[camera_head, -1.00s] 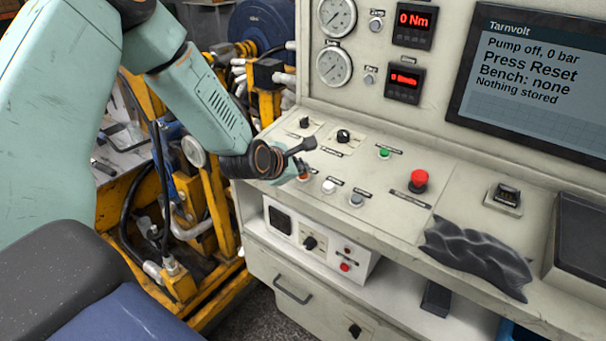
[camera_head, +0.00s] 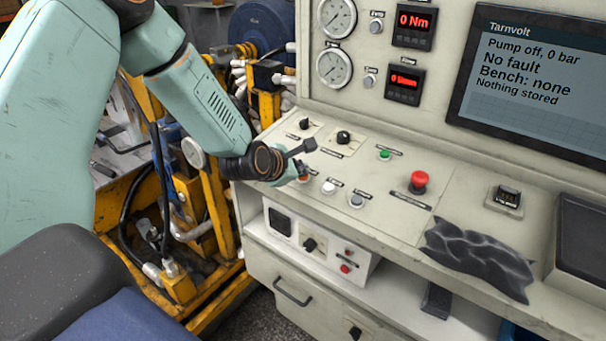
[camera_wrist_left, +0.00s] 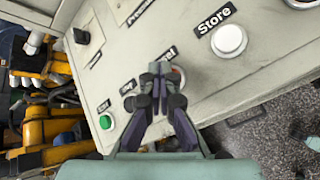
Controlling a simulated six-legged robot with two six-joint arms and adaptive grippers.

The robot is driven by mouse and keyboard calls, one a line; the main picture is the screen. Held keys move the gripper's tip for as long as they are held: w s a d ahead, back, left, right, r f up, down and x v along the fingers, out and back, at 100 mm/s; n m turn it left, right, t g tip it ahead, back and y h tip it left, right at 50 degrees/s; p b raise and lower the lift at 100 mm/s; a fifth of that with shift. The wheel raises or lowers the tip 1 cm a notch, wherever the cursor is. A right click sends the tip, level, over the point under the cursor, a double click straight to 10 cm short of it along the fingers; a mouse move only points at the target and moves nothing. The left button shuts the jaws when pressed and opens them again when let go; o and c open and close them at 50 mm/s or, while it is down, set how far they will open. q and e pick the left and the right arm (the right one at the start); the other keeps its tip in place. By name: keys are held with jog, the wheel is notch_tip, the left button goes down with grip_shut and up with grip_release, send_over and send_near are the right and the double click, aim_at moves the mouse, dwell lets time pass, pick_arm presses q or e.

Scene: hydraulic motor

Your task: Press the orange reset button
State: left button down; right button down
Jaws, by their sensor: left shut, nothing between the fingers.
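The orange reset button (camera_head: 304,179) sits on the sloping panel of the grey console, at the left of the front row of buttons, and is partly covered by my left gripper (camera_head: 299,169). The fingers are shut and empty, with their tips at the button; whether they still touch it I cannot tell. In the left wrist view the closed fingers (camera_wrist_left: 158,72) cover most of the button and part of its label. The console screen (camera_head: 535,80) reads "Pump off, 0 bar", "No fault", "Bench: none", "Nothing stored".
A white button (camera_head: 328,188) and a grey button (camera_head: 356,200) stand to the right in the row. A green button (camera_head: 384,154), a red mushroom button (camera_head: 418,181) and black knobs (camera_head: 344,137) are nearby. A dark crumpled cloth (camera_head: 478,258) lies at the panel's right.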

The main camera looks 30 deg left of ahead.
pick_arm(q)
jog(key=shift+s+r+p, duration=0.15)
jog(key=shift+r+p, duration=0.2)
jog(key=shift+r, duration=0.3)
jog(key=r+p, duration=0.2)
jog(key=r, duration=0.1)
jog(key=r+p, duration=0.2)
jog(key=shift+s, duration=0.35)
dwell(0.6)
